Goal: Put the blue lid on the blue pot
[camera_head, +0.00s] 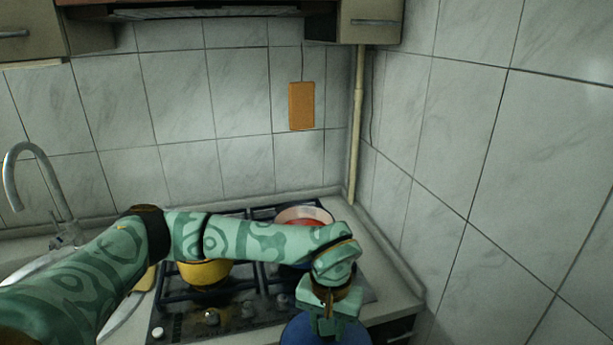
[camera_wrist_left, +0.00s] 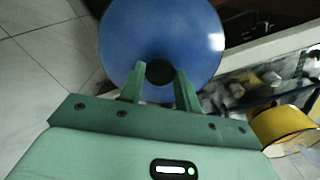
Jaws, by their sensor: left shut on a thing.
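My left gripper (camera_head: 327,325) is shut on the dark knob of the blue lid (camera_head: 310,336) at the bottom of the head view. In the left wrist view the blue lid (camera_wrist_left: 185,30) is a round disc below the gripper (camera_wrist_left: 160,78), with its black knob (camera_wrist_left: 159,72) between the two fingers. The lid is held in front of the hob, near the counter's front edge. A dark blue edge, perhaps the blue pot (camera_head: 291,267), shows just below my forearm, which hides most of it. My right gripper is in neither view.
A yellow pot (camera_head: 205,273) stands on the front left of the hob (camera_head: 245,317). A pale-rimmed pot with a red inside (camera_head: 304,217) stands at the back right, partly behind my arm. A tap (camera_head: 38,180) is at left; a tiled wall (camera_head: 480,150) closes off the right.

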